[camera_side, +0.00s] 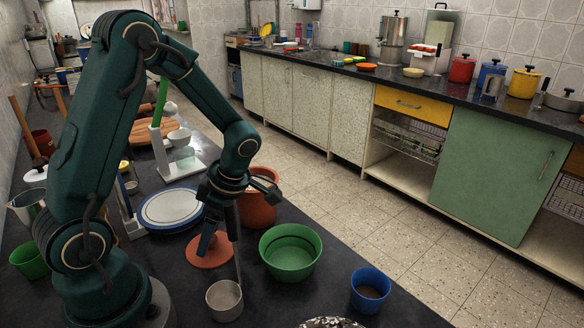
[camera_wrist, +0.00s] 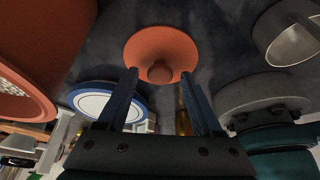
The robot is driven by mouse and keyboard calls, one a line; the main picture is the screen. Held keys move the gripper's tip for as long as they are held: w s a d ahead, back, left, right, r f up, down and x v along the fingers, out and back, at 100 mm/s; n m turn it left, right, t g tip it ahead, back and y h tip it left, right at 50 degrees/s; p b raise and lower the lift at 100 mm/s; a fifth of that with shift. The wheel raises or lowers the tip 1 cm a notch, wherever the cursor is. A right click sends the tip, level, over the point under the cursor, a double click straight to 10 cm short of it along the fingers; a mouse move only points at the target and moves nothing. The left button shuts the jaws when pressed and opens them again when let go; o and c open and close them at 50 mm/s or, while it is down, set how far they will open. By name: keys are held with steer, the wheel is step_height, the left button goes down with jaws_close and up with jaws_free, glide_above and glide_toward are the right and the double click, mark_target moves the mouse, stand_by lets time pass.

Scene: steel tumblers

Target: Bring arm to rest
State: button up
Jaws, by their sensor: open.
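My gripper (camera_side: 219,244) points down over the dark counter, with its two blue fingers apart and nothing between them. In the wrist view, the open fingers (camera_wrist: 160,74) frame the terracotta lid (camera_wrist: 160,45), which has a round knob. The lid (camera_side: 208,258) lies flat on the counter below the fingers in the side view. A grey steel tumbler (camera_side: 224,303) stands upright in front of the gripper, apart from it. It also shows at the upper right of the wrist view (camera_wrist: 285,42). Whether the fingers touch the lid cannot be told.
A terracotta pot (camera_side: 257,211) stands close behind my gripper. A green bowl (camera_side: 290,262) and a blue cup (camera_side: 370,299) stand to the right. A blue-rimmed white plate (camera_side: 170,209) lies to the left, near a white scale-like stand (camera_side: 190,165). Bare counter lies between bowl and tumbler.

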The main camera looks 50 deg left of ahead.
steer(key=shift+w+r, duration=0.1)
steer(key=shift+r, duration=1.05)
